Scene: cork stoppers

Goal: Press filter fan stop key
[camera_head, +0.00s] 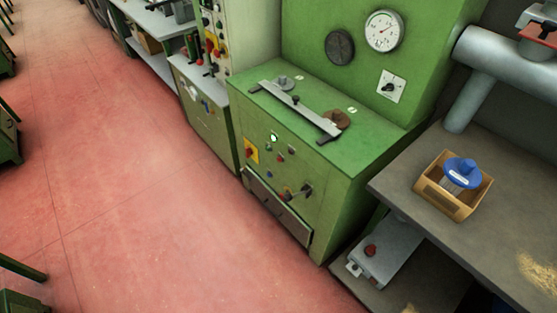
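A green machine (345,180) stands right of centre, with several small buttons and knobs on its front panel. On that panel I see a yellow plate with a red knob (251,151), a small red button (281,158) and a dark lever switch (306,190). A pale grey box (385,255) with a red button (370,250) sits low at the right, below the bench. The labels are too small to read, so I cannot tell which key is the filter fan stop. My gripper is not in view.
A grey bench (430,225) at the right holds a wooden box (450,204) with a blue-topped object (463,172). A grey pipe (505,55) runs above it. More green machines (207,110) line the wall behind. The red floor (130,200) at the left is mostly clear.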

